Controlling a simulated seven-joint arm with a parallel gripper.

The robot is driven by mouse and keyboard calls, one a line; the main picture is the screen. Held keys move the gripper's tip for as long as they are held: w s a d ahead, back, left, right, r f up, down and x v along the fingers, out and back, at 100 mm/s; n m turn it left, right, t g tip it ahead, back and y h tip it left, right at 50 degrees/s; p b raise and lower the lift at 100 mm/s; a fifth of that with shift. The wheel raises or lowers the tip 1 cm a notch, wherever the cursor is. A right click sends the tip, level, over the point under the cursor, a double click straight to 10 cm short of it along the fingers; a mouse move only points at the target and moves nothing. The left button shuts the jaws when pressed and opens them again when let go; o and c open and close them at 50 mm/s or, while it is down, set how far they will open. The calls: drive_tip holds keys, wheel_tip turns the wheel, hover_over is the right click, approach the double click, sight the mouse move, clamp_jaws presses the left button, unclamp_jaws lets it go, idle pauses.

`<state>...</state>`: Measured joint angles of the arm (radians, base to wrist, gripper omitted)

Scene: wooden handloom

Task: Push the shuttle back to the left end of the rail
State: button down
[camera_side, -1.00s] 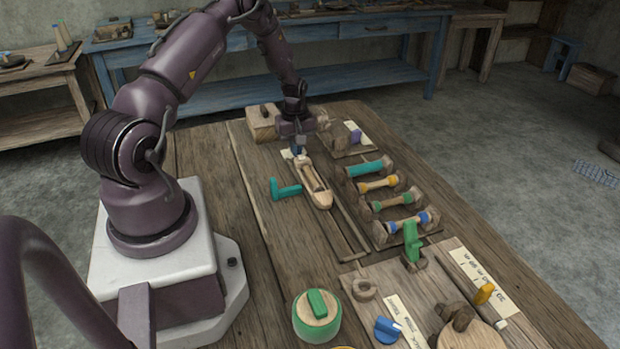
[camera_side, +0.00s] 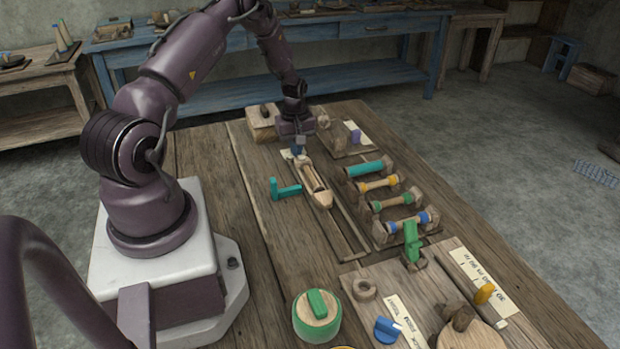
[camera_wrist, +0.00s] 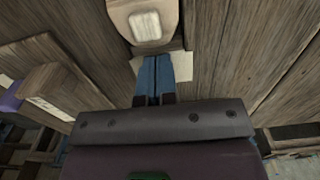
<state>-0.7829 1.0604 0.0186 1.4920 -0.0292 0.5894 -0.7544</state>
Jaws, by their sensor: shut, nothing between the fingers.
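The wooden shuttle (camera_side: 314,186), a boat-shaped block with a hollow middle, lies at the far end of its rail (camera_side: 346,236) in the side view. The nearer stretch of rail is bare. My gripper (camera_side: 298,152) is shut and empty, with blue fingertips pointing down at the shuttle's far end. In the wrist view the closed blue fingertips (camera_wrist: 154,66) are just beside the rounded shuttle end (camera_wrist: 150,12), which has a pale square patch. I cannot tell whether they touch it. A pale label lies beneath the fingertips.
A teal L-shaped handle (camera_side: 286,189) stands close beside the shuttle. A rack of coloured bobbins (camera_side: 376,184) is right of the rail. A wooden block (camera_side: 262,124) is left of my gripper. A green clamp (camera_side: 411,240) and a green-rimmed round knob (camera_side: 316,316) stand nearer the camera.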

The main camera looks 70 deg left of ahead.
sight(313, 176)
drive_tip(key=shift+d, duration=0.1)
drive_tip(key=shift+d, duration=7)
drive_tip(key=shift+a, duration=0.65)
drive_tip(key=shift+r, duration=3.55)
